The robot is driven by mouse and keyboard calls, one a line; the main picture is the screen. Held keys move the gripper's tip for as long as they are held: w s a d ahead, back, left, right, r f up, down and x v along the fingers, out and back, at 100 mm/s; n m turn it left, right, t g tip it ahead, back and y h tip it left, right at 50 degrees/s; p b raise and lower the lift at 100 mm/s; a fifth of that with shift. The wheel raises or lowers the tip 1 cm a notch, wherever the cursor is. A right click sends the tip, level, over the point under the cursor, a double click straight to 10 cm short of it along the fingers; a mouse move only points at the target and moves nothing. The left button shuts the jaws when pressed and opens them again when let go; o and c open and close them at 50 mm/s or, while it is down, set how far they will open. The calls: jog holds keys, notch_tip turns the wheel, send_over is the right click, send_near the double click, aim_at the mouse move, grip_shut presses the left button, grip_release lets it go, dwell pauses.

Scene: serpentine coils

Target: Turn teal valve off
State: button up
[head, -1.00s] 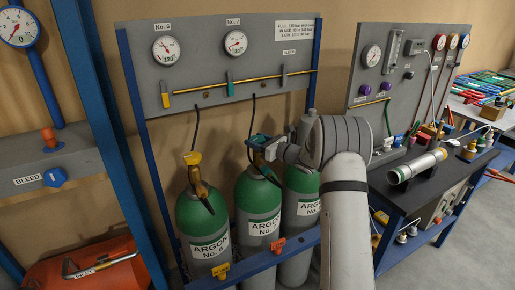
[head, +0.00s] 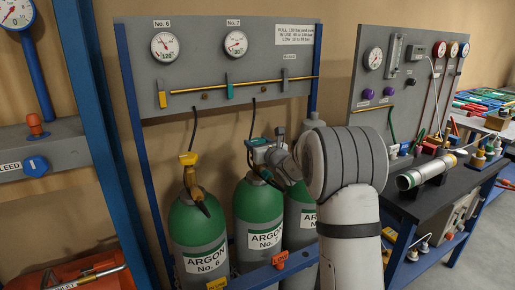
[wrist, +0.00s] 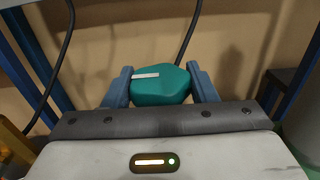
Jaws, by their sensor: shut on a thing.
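The teal valve (head: 257,141) is a rounded knob on top of the green cylinder (head: 257,205) labelled Argon No. 7. In the wrist view the teal valve (wrist: 165,90) sits between the two blue-grey fingers of my gripper (wrist: 161,74), one on each side. A pale line marks its top, lying roughly sideways in that view. My gripper is shut on the valve, and it also shows in the head view (head: 266,147). My wrist hides part of the cylinder behind to the right.
A yellow-valved cylinder (head: 198,230) labelled Argon No. 6 stands to the left. Above is a grey gauge panel (head: 205,68) with hoses running down. A blue rail with an orange clamp (head: 280,261) crosses in front. A dark bench (head: 440,195) stands at right.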

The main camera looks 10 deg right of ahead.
jog(key=o, duration=1)
jog(key=b+v, duration=0.1)
jog(key=v, duration=0.6)
jog(key=shift+s+d, duration=0.15)
jog(key=shift+s, duration=0.25)
